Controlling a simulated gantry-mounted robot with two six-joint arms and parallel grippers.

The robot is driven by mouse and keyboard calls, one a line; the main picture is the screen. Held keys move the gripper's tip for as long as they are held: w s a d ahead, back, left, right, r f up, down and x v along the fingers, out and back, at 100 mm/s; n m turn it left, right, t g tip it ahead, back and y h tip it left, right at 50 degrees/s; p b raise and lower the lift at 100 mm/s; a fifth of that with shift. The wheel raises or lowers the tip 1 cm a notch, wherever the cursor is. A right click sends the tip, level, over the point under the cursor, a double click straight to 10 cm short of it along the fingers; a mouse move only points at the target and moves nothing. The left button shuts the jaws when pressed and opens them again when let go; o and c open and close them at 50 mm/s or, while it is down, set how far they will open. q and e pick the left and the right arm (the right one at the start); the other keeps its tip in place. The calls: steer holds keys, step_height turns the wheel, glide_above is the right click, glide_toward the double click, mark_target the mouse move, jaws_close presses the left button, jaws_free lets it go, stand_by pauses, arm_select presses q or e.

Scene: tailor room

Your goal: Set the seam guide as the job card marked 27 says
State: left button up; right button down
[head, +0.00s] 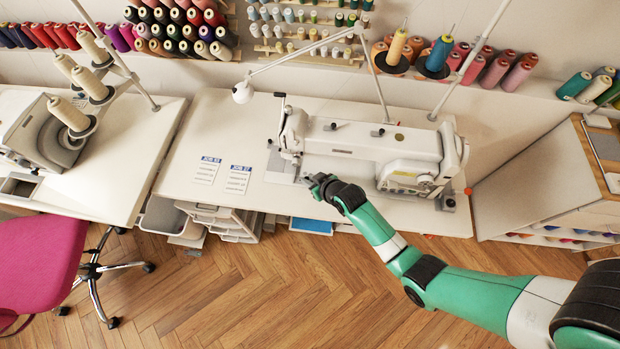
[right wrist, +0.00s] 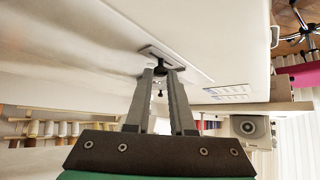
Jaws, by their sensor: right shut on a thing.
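The job card headed JOB 27 (head: 238,180) lies on the white sewing table, left of the sewing machine (head: 365,148); its small print is too fine to read. My right gripper (head: 313,181) is at the table's front, below the needle end of the machine. In the right wrist view its two fingers (right wrist: 163,74) are closed on a small dark piece, seemingly the seam guide (right wrist: 164,67), beside a pale metal plate (right wrist: 156,54) set in the tabletop. The fingers hide part of the guide, and its setting cannot be read. My left gripper is not in view.
Another job card (head: 207,170) lies left of card 27. The machine body stands close behind my right gripper. The table's front edge is near it, with drawers (head: 222,220) and a blue tray (head: 311,226) below. The tabletop around the cards is clear.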

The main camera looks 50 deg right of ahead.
steer(key=shift+s+d+r+p, duration=0.2)
steer(key=shift+s+d+p, duration=0.15)
steer(key=shift+s+p, duration=0.3)
steer(key=shift+s+d+f, duration=0.1)
steer(key=shift+f, duration=0.15)
steer(key=c, duration=0.8)
jaws_free()
steer(key=shift+s+d, duration=0.1)
steer(key=shift+s, duration=0.05)
